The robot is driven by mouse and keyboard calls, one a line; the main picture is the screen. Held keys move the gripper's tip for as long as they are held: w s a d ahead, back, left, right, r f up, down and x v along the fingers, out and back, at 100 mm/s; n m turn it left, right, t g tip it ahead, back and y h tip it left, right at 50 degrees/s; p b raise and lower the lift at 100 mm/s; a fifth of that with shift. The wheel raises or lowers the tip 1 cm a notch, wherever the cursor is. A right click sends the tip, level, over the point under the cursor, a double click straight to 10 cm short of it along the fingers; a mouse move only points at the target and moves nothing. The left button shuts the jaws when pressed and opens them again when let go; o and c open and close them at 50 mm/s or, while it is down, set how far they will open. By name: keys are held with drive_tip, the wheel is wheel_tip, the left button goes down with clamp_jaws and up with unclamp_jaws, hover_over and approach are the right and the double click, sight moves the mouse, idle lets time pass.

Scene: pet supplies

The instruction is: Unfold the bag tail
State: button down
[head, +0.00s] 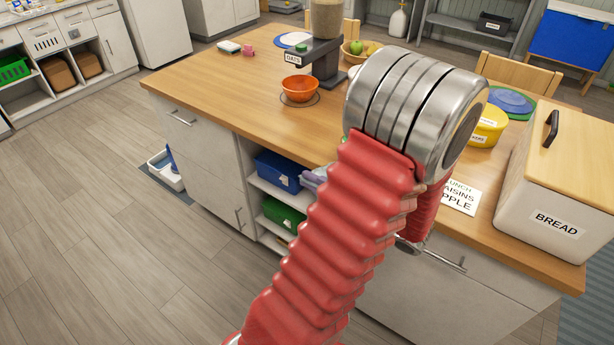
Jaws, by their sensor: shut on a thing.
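My arm rises through the middle of the head view, with red ribbed sleeves and a large steel joint. Its far part goes down behind the joint, and my gripper is hidden there. Whatever it holds is hidden too. I cannot make out a bag or its tail. A small lavender thing (312,179) shows at the shelf opening left of my arm; I cannot tell what it is.
The wooden-topped island (215,82) holds an orange bowl (299,89), an oats dispenser (325,45), a yellow tub (487,127), a lunch card (460,196) and a bread bin (552,190). Blue (277,172) and green (283,214) bins sit on its shelves. Left floor is mostly clear.

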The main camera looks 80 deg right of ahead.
drive_tip(key=shift+w+f, duration=0.1)
drive_tip(key=shift+f, duration=0.05)
drive_tip(key=c, duration=1.9)
unclamp_jaws()
drive_tip(key=v, duration=1.4)
drive_tip(key=shift+w+d, duration=0.1)
drive_tip(key=shift+w, duration=0.05)
